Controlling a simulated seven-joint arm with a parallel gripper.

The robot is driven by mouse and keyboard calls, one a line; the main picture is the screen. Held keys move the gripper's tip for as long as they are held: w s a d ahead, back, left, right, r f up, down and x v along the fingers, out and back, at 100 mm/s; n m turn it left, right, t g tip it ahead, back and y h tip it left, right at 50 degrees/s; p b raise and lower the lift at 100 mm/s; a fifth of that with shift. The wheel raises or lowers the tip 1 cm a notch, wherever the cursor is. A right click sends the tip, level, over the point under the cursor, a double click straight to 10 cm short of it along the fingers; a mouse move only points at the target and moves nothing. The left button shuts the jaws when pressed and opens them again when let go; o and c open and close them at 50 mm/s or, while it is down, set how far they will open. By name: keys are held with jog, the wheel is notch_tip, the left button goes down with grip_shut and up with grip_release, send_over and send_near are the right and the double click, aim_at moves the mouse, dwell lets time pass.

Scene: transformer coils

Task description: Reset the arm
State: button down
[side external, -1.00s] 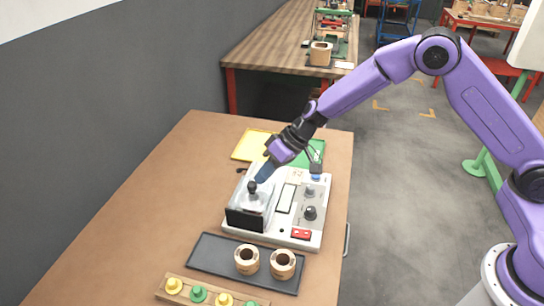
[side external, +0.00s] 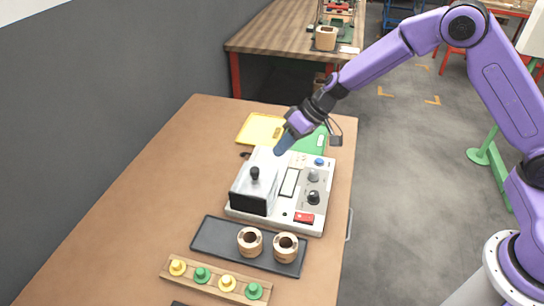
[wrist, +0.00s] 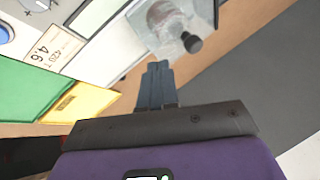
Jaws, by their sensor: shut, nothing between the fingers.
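My gripper (side external: 279,151) is shut and empty. It hangs in the air above the back part of the white test machine (side external: 318,193), near the clear cover. In the wrist view the shut blue fingers (wrist: 155,84) point toward the clear cover (wrist: 165,25) with its black knob (wrist: 191,42). The cover (side external: 262,178) stands over the left part of the machine, with a black front and a black knob on top. Whatever is under the cover is blurred in the wrist view.
A dark tray (side external: 222,240) with two coils (side external: 250,241) lies in front of the machine. A wooden rack (side external: 208,284) holds yellow and green pegs. A yellow tray (side external: 256,128) and a green tray (side external: 321,142) lie behind. The table's left side is clear.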

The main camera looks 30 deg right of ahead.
jog(key=v, duration=0.8)
jog(key=s+r+n+g+h, duration=0.2)
jog(key=s+r+n+g, duration=0.15)
jog(key=s, duration=1.65)
jog(key=s+d+n+t+h, duration=0.1)
jog(key=s+d+n+h, duration=0.3)
jog(key=s+d, duration=0.7)
jog(key=s, duration=0.3)
jog(key=shift+r, duration=0.4)
